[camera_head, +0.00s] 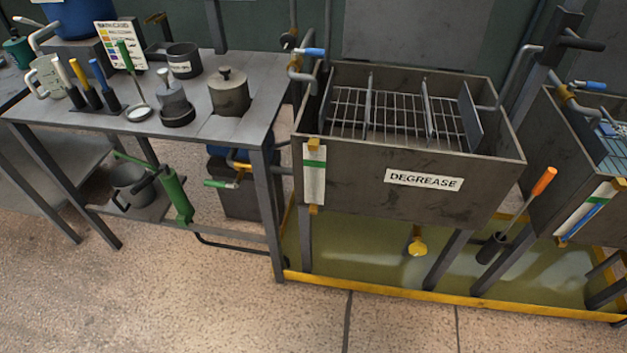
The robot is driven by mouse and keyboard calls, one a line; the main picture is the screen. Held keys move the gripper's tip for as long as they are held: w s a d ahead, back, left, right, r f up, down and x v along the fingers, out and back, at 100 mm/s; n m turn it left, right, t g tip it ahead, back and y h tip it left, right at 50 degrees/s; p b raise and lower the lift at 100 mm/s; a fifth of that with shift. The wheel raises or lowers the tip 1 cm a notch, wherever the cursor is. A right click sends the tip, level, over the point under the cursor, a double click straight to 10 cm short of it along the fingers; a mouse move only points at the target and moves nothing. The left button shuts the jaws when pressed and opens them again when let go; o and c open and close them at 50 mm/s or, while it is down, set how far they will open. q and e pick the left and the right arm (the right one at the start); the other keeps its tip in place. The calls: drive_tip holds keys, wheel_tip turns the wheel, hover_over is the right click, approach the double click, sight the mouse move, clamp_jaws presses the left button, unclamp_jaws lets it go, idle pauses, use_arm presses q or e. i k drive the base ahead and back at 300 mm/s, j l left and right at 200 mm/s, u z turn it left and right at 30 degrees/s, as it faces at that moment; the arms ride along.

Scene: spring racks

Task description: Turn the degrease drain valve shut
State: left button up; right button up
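The tank labelled DEGREASE (424,180) stands on legs right of centre, with wire racks (400,110) inside it. Under its front hangs a short pipe with a round yellow handle (417,247), which looks like the drain valve. The handle is small here, and I cannot tell whether the valve is open or shut. A sight gauge with a green band (314,176) is on the tank's front left. A blue-handled valve (313,52) is at its upper left. Neither of my grippers is in view.
A yellow-edged tray (450,301) with greenish liquid lies under the tanks. An orange-handled tool (543,182) stands in a holder by the tank's right leg. A metal bench (190,133) with pots and brushes is at left. The front floor (180,300) is clear.

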sight(417, 248)
drive_tip(key=z, duration=1.05)
